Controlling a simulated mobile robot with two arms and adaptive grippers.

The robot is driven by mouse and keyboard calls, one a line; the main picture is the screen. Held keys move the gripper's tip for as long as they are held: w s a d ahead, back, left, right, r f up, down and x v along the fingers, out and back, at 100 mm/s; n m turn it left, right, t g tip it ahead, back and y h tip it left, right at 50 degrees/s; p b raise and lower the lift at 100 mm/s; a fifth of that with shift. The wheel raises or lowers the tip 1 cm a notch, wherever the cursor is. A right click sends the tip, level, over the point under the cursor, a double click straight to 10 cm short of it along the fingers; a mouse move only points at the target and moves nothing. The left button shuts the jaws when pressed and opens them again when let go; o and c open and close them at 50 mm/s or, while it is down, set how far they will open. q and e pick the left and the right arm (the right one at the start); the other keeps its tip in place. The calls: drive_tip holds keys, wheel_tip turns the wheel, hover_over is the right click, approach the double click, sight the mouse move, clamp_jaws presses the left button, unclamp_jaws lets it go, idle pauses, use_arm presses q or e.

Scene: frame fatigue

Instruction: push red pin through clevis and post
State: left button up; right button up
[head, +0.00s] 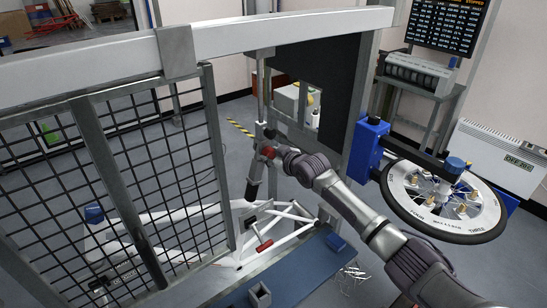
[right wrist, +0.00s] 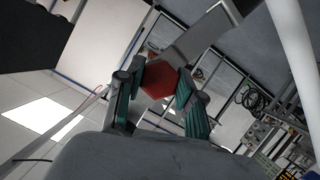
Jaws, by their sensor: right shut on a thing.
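My right gripper (head: 270,153) is shut on a red pin (right wrist: 159,78), whose six-sided red head fills the space between the green-lined fingers. In the head view the red pin (head: 267,152) shows as a small red spot beside the vertical grey post (head: 261,85). A dark cylinder (head: 254,178) runs down from there to the white tubular frame. In the right wrist view a grey bar (right wrist: 205,40) passes close behind the red head. The clevis cannot be told apart, and the pin's shank is hidden. My left gripper is out of view.
A white beam (head: 110,62) crosses above, with a mesh gate (head: 160,150) at the left. A white tubular frame (head: 292,220) with another red part (head: 264,246) lies below. A blue bench (head: 290,284) is in front, and a spoked wheel (head: 445,232) stands right.

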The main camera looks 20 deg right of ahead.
drive_tip(key=o, duration=1)
drive_tip(key=shift+w, duration=0.1)
drive_tip(key=shift+f, duration=0.1)
drive_tip(key=v, duration=1.2)
